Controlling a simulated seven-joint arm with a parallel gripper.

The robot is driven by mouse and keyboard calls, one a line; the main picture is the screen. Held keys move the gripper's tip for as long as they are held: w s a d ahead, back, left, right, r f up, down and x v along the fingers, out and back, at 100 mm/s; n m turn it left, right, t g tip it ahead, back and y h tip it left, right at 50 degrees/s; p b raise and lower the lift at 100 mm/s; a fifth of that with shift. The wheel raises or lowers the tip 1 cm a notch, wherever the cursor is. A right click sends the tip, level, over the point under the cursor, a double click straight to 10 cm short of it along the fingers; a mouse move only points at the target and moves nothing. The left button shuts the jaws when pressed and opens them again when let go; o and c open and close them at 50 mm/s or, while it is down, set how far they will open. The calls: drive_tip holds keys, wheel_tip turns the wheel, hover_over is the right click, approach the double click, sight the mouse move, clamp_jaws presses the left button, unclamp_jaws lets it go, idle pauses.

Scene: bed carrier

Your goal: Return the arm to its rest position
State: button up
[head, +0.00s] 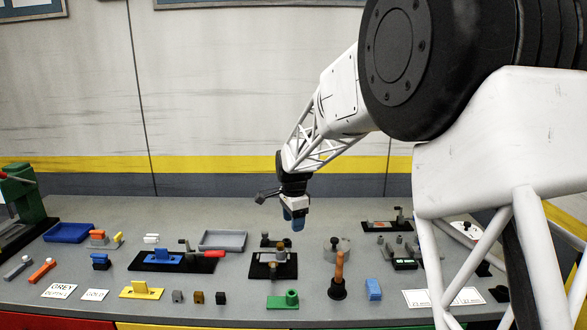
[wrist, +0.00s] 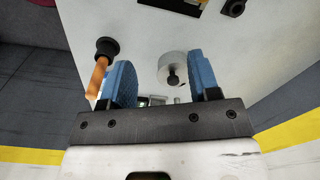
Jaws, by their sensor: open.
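My gripper (head: 295,221) hangs from the white arm above the middle of the workbench, pointing down, in the head view. Its blue fingers show in the wrist view (wrist: 165,88), spread apart with nothing held between them. Beyond the fingers in the wrist view lie a round grey part with a dark knob (wrist: 173,72) and a wooden-handled tool with a black base (wrist: 102,65). Both stand on the bench, apart from the fingers.
The grey bench (head: 215,295) carries many small parts. A blue tray (head: 68,232) and a grey tray (head: 222,240) stand at the back. A green machine (head: 22,195) is at the far left. The wooden-handled tool (head: 339,270) stands upright. The wall (head: 210,90) is behind; air around the gripper is clear.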

drive_tip(key=s+d+r+n+t, duration=0.1)
drive_tip(key=s+d+r+n, duration=0.35)
drive_tip(key=s, duration=0.75)
drive_tip(key=s+d+r+n, duration=0.2)
drive_tip(key=s+d+r, duration=0.5)
drive_tip(key=s, duration=0.4)
drive_tip(key=s+d+f+n, duration=0.2)
drive_tip(key=s+d+n, duration=0.1)
drive_tip(key=s, duration=0.9)
drive_tip(key=s+d+f+n+t, duration=0.1)
drive_tip(key=s+d+f+n, duration=0.1)
drive_tip(key=s, duration=1.1)
drive_tip(key=shift+d+f+n, duration=0.2)
drive_tip(key=shift+d+n, duration=0.55)
drive_tip(key=shift+d, duration=0.35)
